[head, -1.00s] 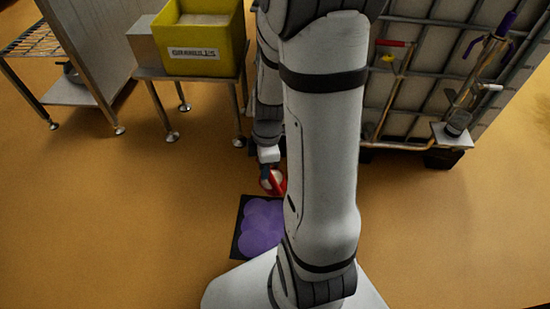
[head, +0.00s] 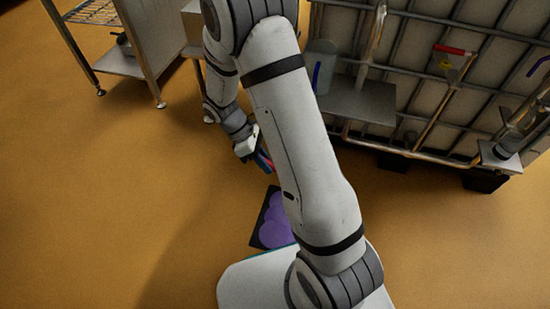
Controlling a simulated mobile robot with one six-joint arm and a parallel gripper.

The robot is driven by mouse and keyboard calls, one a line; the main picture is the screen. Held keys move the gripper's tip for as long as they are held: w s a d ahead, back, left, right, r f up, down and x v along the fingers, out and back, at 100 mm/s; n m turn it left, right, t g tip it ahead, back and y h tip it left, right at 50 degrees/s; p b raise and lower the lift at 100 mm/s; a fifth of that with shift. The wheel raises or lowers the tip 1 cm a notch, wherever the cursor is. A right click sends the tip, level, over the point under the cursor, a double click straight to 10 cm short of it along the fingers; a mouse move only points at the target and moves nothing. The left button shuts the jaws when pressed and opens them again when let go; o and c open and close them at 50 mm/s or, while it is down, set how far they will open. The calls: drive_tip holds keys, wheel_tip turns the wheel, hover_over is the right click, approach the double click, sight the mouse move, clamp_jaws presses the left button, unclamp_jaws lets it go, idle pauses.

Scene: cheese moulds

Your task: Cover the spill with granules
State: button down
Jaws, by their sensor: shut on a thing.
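The purple spill (head: 275,222) lies on a black square (head: 258,235) on the floor, partly hidden by my arm and base. My gripper (head: 256,156) is beyond the spill and above it in the picture, just left of my arm. It is shut on a small red tool, likely a scoop (head: 265,163). Most of the tool is hidden behind my arm, and I cannot tell whether it holds granules. No granules show on the visible part of the spill. The yellow granules bin is out of the picture.
A caged tank (head: 440,75) stands at the right back, with a steel shelf (head: 365,104) in front of it. A steel cabinet (head: 165,45) and wire rack (head: 93,12) stand at the upper left. The orange floor (head: 120,200) at left is clear.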

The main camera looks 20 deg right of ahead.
drive_tip(key=w+a+f+g+h, duration=0.2)
drive_tip(key=a+f+h, duration=0.1)
drive_tip(key=f, duration=0.2)
drive_tip(key=shift+w+a+f+g+h+b, duration=0.15)
drive_tip(key=shift+a+g+h+b, duration=0.05)
drive_tip(key=shift+g+h+b, duration=0.2)
idle(1.5)
